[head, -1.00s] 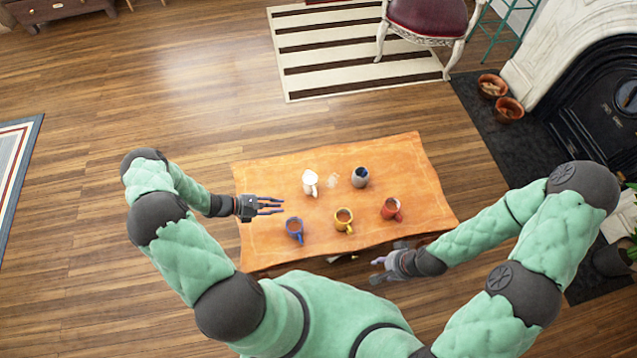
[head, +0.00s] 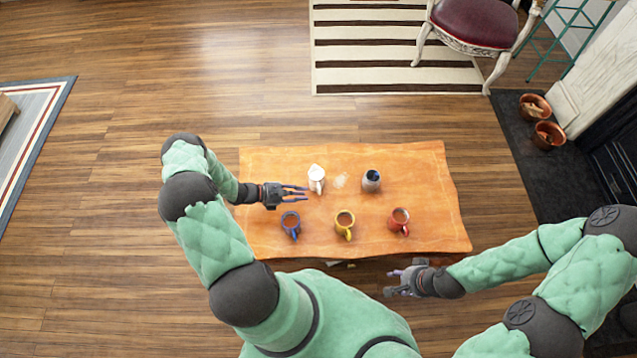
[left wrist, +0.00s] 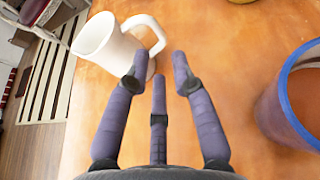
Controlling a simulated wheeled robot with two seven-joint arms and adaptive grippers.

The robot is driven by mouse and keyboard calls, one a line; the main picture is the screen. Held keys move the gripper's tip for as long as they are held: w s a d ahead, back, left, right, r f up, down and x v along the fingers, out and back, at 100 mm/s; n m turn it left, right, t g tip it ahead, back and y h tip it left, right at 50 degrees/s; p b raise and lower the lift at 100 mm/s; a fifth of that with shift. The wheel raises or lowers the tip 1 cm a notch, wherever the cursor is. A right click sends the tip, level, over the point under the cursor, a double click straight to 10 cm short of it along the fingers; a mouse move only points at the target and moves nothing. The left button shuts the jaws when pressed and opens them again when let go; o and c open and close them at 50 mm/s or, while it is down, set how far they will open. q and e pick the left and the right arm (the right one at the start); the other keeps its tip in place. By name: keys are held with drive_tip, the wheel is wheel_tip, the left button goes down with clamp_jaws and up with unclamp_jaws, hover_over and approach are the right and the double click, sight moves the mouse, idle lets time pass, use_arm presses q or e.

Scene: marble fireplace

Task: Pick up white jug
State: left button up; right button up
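The white jug (head: 317,178) stands upright on the wooden table toward its back left. It also shows in the left wrist view (left wrist: 104,45), with its handle toward my fingers. My left gripper (head: 300,195) is open and empty over the table, just left of and in front of the jug. In the left wrist view the spread fingers (left wrist: 157,75) point at the jug's handle side; whether a fingertip touches it I cannot tell. My right gripper (head: 391,283) is off the table's front edge, apart from everything; its finger opening is too small to judge.
On the orange wooden table (head: 270,165) stand a blue mug (head: 291,225) close in front of my left gripper, a yellow mug (head: 344,224), a red mug (head: 399,220) and a grey-blue pot (head: 371,181). The blue mug's rim looms at right in the left wrist view (left wrist: 287,105).

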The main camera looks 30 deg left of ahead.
sight(320, 193)
use_arm(q)
drive_tip(key=b+x, duration=0.2)
drive_tip(key=x, duration=0.6)
drive_tip(key=shift+f, duration=0.1)
drive_tip(key=shift+c, duration=0.4)
clamp_jaws()
